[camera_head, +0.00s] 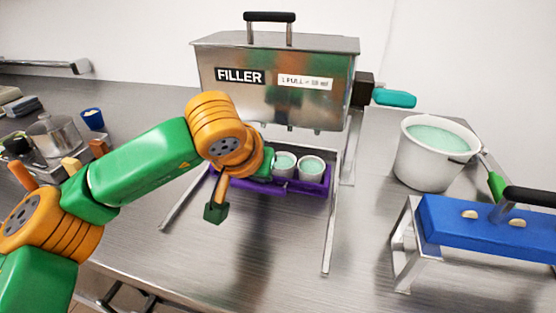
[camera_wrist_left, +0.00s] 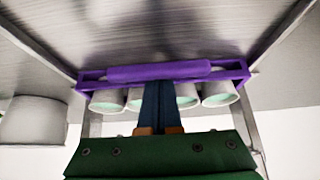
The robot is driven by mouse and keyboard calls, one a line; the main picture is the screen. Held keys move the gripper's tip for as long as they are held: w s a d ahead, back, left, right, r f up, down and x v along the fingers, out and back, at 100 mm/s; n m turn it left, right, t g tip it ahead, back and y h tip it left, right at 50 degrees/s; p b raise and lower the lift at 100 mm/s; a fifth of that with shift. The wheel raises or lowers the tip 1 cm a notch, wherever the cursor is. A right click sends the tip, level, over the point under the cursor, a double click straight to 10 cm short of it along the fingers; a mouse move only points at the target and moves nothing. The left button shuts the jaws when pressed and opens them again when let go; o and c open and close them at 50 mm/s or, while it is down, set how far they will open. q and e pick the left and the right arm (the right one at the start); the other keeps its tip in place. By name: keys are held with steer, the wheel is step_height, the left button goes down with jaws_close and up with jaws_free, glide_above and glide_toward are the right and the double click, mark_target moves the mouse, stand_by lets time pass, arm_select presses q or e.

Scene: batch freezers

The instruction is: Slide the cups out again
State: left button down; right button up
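A purple tray (camera_head: 303,187) holding white cups (camera_head: 311,168) filled with pale mint sits under the steel filler (camera_head: 275,85), between its legs. Two cups show in the head view; my arm hides the left part. In the left wrist view, which looks upside down, the tray's purple front bar (camera_wrist_left: 160,72) spans the picture, with several cups (camera_wrist_left: 219,93) behind it. My left gripper (camera_wrist_left: 160,86) is at the middle of this bar, its dark fingers close together and their tips covered by the bar. Contact is not clear. My right gripper is out of view.
A white tub of mint mix (camera_head: 430,150) and a blue-topped stand (camera_head: 480,225) are at right. The filler's teal handle (camera_head: 393,98) juts right. A small blue cup (camera_head: 92,119) and metal parts are at left. The table front is clear.

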arm_select(q)
steer(key=shift+s+a+f+b, duration=0.1)
steer(key=shift+s+a+b, duration=0.15)
steer(key=shift+s+b, duration=0.4)
steer(key=shift+s+a+r+b, duration=0.1)
steer(key=shift+s+a+b, duration=0.2)
steer(key=shift+s, duration=0.7)
steer(key=shift+s+a+f+b, duration=0.1)
steer(key=shift+s+a+b, duration=0.15)
steer(key=shift+s+b, duration=0.4)
steer(key=shift+s+a+b, duration=0.3)
steer(key=shift+s, duration=0.6)
steer(key=shift+s+a+b, duration=0.25)
steer(key=shift+s+b, duration=0.1)
steer(key=shift+s, duration=0.55)
steer(key=shift+s+a+b, duration=0.3)
steer(key=shift+s, duration=0.6)
steer(key=shift+w, duration=0.15)
steer(key=shift+r+p, duration=0.35)
steer(key=p+v, duration=0.3)
steer(key=v, duration=0.2)
steer(key=shift+w+d, duration=0.1)
steer(key=shift+d, duration=0.05)
steer(key=shift+r, duration=0.15)
